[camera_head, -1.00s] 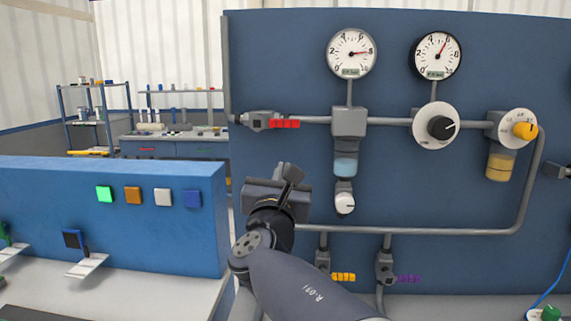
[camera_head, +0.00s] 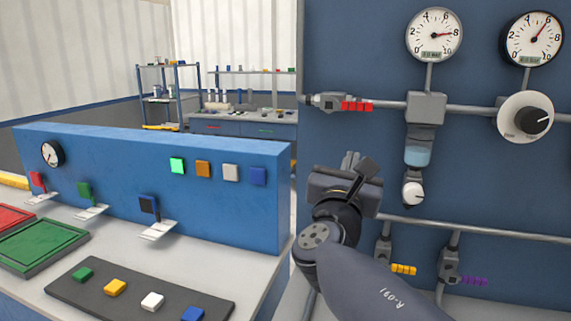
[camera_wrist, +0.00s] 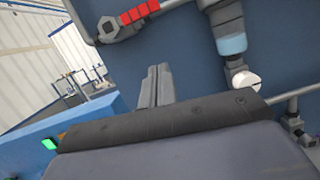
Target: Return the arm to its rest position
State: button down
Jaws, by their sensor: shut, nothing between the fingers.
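My gripper (camera_head: 361,172) is raised on my folded arm in the head view, in front of the left part of the blue pipe panel (camera_head: 330,140). Its fingers are together with nothing between them. In the wrist view the closed fingers (camera_wrist: 156,86) point up toward the panel, apart from the pipes and the red-handled valve (camera_wrist: 138,12). The red-handled valve also shows in the head view (camera_head: 340,103), above and left of my gripper.
Two gauges (camera_head: 434,35) and a black knob (camera_head: 533,121) are on the panel. Left is a blue bench wall (camera_head: 110,180) with coloured square buttons (camera_head: 202,169). A dark tray (camera_head: 215,305) with coloured blocks and a green tray (camera_head: 40,245) lie on the bench. Shelves (camera_head: 158,95) stand behind.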

jog(key=w+d+r+p, duration=0.3)
jog(key=w+r+p, duration=0.1)
jog(key=w+r, duration=0.2)
jog(key=shift+w+p, duration=0.35)
jog(key=shift+w, duration=0.1)
jog(key=shift+f, duration=0.15)
